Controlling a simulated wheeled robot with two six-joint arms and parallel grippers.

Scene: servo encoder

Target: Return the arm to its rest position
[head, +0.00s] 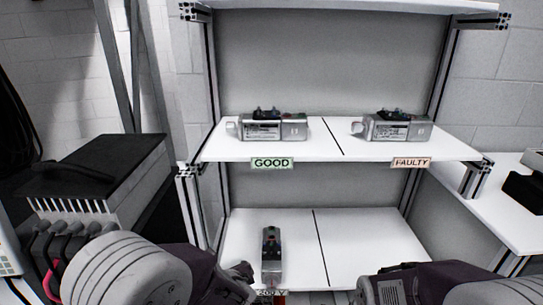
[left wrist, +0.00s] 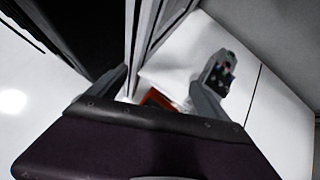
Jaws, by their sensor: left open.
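My left arm (head: 130,275) comes in at the lower left, with its gripper (head: 240,274) low by the lower shelf's left part. In the left wrist view the two fingers of this gripper (left wrist: 160,88) stand wide apart with nothing held.
The middle shelf (head: 328,152) carries one servo unit (head: 272,126) above the GOOD label (head: 271,163) and another (head: 394,126) above the FAULTY label (head: 411,162). The lower shelf's right half (head: 365,245) is bare. A black-topped box (head: 95,165) stands at left; shelf posts (head: 197,215) rise close to my left arm.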

